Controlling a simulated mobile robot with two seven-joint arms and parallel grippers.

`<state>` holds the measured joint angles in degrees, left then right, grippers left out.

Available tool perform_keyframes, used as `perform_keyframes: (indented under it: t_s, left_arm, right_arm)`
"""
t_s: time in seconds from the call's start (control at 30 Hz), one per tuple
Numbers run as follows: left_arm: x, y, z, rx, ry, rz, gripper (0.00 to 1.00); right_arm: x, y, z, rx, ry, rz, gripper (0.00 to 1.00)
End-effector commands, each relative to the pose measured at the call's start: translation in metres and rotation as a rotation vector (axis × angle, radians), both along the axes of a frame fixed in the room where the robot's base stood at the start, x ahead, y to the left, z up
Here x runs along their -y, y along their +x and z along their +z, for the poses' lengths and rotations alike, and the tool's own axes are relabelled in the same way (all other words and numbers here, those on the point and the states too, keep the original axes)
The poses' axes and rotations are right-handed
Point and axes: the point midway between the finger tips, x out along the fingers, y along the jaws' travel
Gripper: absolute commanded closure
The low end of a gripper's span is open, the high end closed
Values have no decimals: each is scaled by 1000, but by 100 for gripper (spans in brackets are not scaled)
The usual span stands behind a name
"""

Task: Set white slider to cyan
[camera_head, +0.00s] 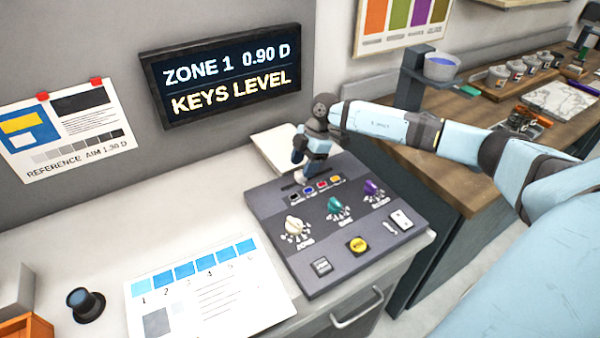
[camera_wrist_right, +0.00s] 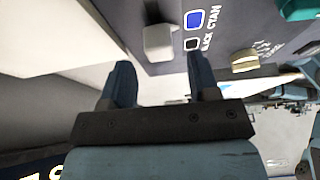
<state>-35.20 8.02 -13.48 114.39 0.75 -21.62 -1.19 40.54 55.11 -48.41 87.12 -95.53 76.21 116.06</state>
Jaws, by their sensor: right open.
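The white slider (camera_wrist_right: 158,42) is a small pale block on the grey console (camera_head: 390,243). In the right wrist view it sits beside the blue cyan mark (camera_wrist_right: 195,18) and the dark black mark (camera_wrist_right: 192,44), closer to the black one. In the head view I cannot clearly make it out near my gripper. My right gripper (camera_head: 302,162) is over the console's upper left part. In the wrist view its two fingers (camera_wrist_right: 160,66) are apart, with the slider just ahead between their tips. I see no clear contact. My left gripper is out of view.
The console also has a white knob (camera_head: 295,226), a green knob (camera_head: 335,206), a purple knob (camera_head: 371,188) and a yellow button (camera_head: 357,245). A wall display (camera_head: 225,75) reads "ZONE 1 0.90 D, KEYS LEVEL". A card with blue patches (camera_head: 212,290) lies left of the console.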

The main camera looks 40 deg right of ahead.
Motion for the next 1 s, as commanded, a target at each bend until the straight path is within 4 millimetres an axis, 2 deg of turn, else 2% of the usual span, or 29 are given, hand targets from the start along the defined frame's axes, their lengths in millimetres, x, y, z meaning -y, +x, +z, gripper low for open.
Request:
perform_keyframes:
  t_s: [0.2, 0.43, 0.6, 1.0]
  left_arm:
    - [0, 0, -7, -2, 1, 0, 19]
    - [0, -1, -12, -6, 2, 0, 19]
    - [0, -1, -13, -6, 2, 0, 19]
    - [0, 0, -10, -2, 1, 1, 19]
  right_arm:
    - [20, -2, 48, 3, -1, 0, 45]
    - [35, -3, 84, 2, 0, -1, 45]
    - [39, -5, 95, 0, 0, 0, 45]
    - [40, -5, 96, 0, 0, 0, 45]
